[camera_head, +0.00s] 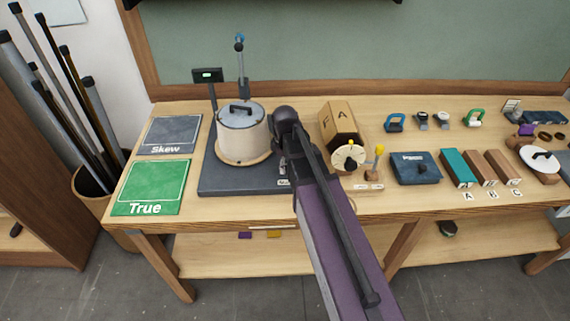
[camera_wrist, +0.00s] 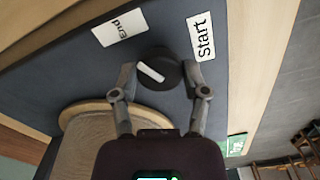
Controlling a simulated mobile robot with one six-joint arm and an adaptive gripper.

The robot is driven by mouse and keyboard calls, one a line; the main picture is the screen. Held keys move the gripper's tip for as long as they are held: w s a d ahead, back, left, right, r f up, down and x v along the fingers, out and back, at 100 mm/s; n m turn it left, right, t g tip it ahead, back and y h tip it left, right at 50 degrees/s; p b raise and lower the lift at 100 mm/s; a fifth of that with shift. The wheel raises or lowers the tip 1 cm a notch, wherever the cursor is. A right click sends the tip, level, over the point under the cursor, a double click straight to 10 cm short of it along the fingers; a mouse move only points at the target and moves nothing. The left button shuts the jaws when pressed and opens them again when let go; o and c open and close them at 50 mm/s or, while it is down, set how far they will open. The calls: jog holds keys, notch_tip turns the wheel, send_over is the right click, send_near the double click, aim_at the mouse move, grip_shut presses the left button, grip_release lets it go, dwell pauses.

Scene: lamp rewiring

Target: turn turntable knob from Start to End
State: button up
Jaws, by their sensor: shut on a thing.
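The turntable knob is a round black dial (camera_wrist: 158,73) with a white pointer bar, seen in the wrist view on the dark base (camera_wrist: 62,75). A "Start" label (camera_wrist: 202,37) lies on one side of it and an "End" label (camera_wrist: 120,28) on the other. The white bar lies slanted, with one end toward the "End" label side. My gripper (camera_wrist: 160,80) has its two fingers on either side of the knob, shut on it. In the head view my arm covers the knob and most of my gripper. The cream turntable drum (camera_head: 243,142) stands on the dark base (camera_head: 225,182).
Green "True" (camera_head: 150,185) and grey "Skew" (camera_head: 170,133) mats lie left of the base. A post with a small display (camera_head: 207,76) stands behind it.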

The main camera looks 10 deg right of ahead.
jog(key=shift+n, duration=0.3)
jog(key=o, duration=1.1)
jog(key=shift+o, duration=0.2)
jog(key=shift+m, duration=0.4)
